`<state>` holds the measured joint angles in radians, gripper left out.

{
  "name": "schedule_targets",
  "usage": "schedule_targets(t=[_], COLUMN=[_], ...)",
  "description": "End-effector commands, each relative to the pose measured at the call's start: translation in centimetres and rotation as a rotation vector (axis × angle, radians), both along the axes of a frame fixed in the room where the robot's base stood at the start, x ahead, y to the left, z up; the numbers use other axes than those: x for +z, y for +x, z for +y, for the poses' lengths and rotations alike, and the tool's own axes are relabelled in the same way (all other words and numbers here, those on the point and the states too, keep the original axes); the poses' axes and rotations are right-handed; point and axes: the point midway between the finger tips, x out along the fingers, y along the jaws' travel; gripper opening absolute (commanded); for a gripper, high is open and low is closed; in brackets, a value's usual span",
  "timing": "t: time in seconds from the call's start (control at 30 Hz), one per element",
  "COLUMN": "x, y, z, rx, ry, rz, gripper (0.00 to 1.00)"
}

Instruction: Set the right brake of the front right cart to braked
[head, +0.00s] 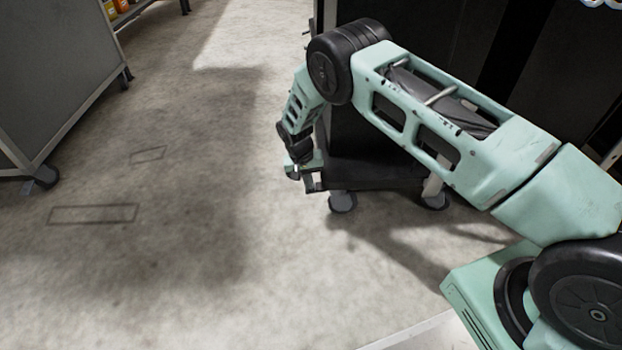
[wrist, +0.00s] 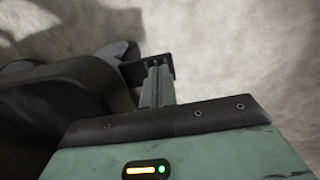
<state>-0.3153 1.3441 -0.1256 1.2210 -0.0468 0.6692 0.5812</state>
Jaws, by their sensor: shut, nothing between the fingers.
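A dark cart (head: 375,173) stands right of centre in the head view, partly behind my arm. Two of its casters show: a left one (head: 342,202) and a right one (head: 434,194). No brake lever or its setting can be made out on either. My gripper (head: 309,186) points down beside the cart's lower left corner, just left of the left caster. Whether it touches the cart cannot be told. In the wrist view my gripper (wrist: 158,82) has its fingers together with nothing between them. Dark rounded shapes at the left there are unclear.
A grey cabinet-like cart (head: 60,70) with a caster (head: 45,177) stands at the left. Shelving with coloured items (head: 120,8) is at the back. The concrete floor (head: 190,200) between is clear. My arm crosses the right side and hides much there.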

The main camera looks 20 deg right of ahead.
Motion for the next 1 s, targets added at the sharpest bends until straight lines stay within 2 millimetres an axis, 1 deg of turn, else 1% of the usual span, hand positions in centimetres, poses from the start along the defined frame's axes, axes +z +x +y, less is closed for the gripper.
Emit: schedule_targets(t=[0.03, 0.13, 0.47, 0.8, 1.0], x=[-0.6, -0.9, -0.4, 1.0, 1.0], y=[0.0, 0.0, 0.0, 0.0, 0.0], z=[0.2, 0.3, 0.1, 0.2, 0.2], rx=[0.006, 0.004, 0.000, 0.000, 0.000], ry=[-0.034, -0.092, -0.086, -0.085, -0.085], rz=[0.008, 0.023, 0.024, 0.024, 0.024], gripper=[0.00, 0.00, 0.00, 0.00, 0.00])
